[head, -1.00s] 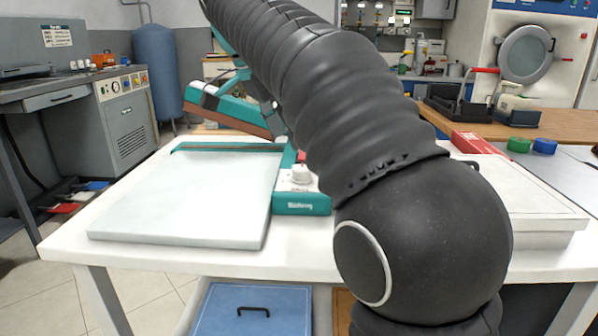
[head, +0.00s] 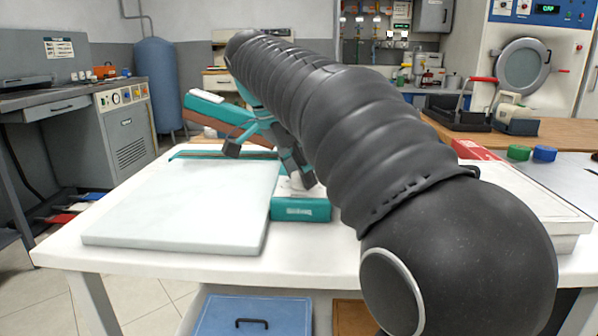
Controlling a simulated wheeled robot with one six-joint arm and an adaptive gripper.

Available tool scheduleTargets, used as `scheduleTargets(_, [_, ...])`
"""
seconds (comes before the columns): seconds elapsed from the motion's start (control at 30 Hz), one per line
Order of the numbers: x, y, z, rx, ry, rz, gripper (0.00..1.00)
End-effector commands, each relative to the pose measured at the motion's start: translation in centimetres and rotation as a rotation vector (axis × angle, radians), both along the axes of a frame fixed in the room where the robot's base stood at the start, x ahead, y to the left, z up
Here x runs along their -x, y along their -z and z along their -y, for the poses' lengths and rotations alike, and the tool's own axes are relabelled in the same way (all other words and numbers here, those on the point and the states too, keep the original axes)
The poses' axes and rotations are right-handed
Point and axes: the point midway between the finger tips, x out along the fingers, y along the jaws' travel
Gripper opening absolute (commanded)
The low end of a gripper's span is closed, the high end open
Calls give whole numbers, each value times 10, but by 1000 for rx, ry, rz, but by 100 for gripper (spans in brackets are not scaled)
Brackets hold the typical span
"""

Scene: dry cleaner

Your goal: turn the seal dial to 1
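The seal dial (head: 298,190) is a small white knob on top of the teal control box of the sealer (head: 301,211). It is largely hidden behind a dark fingertip, and its setting cannot be read. The sealer's teal arm (head: 213,110) is raised behind the white work plate. My gripper (head: 268,164) has teal links and dark finger pads. It points down, its fingers spread apart, with the right one over or just behind the dial. I cannot tell whether that finger touches the dial.
The pale plate (head: 180,205) fills the left of the white table (head: 200,266). A shallow white box (head: 545,205) stands at the right, near a red box (head: 474,149), a green lid (head: 518,153) and a blue lid (head: 544,154). My arm covers the middle.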

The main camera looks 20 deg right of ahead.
Motion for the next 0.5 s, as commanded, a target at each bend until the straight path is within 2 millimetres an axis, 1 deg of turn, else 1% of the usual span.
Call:
scheduleTargets(0.03, [0, 0, 0, 0, 0, 0, 29])
scheduleTargets(0.07, [0, 0, 0, 0, 0, 0, 22])
scheduleTargets(0.1, [0, 0, 0, 0, 0, 0, 12])
scheduleTargets(0.13, [0, 0, 0, 0, 0, 0, 7])
scheduleTargets(0.37, [0, 0, 0, 0, -13, -1, 7])
scheduleTargets(0.5, [1, 0, 0, 0, -53, -1, 7])
